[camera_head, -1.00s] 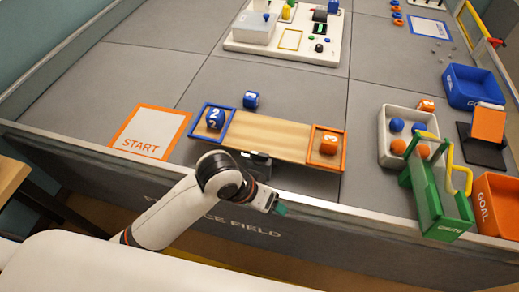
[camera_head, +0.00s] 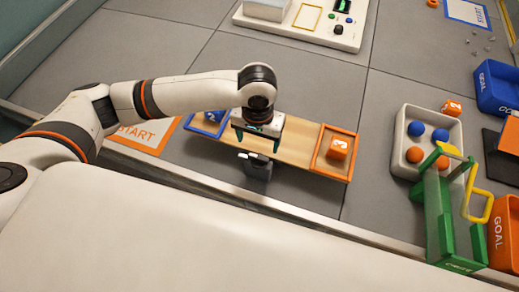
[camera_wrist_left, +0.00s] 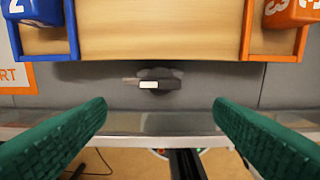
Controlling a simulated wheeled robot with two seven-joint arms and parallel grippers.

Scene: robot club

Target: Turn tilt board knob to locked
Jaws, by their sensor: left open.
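The tilt board (camera_head: 298,143) is a tan plank with a blue frame at its left end and an orange frame at its right. In the left wrist view the plank (camera_wrist_left: 160,30) fills the top. Below its front edge is a dark knob (camera_wrist_left: 168,84) with a pale bar pointing left; its lock state cannot be read. A dark support (camera_head: 258,170) shows under the plank's front edge in the head view. My left gripper (camera_head: 256,143) points down above the front middle of the board, open and empty. Its green fingers (camera_wrist_left: 160,104) stand wide apart, with the knob ahead between them.
A blue cube (camera_head: 212,117) sits in the blue frame and an orange cube (camera_head: 337,149) in the orange frame. The field wall (camera_head: 300,214) runs in front. A white tray of balls (camera_head: 399,135) and a green chute (camera_head: 438,215) stand right.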

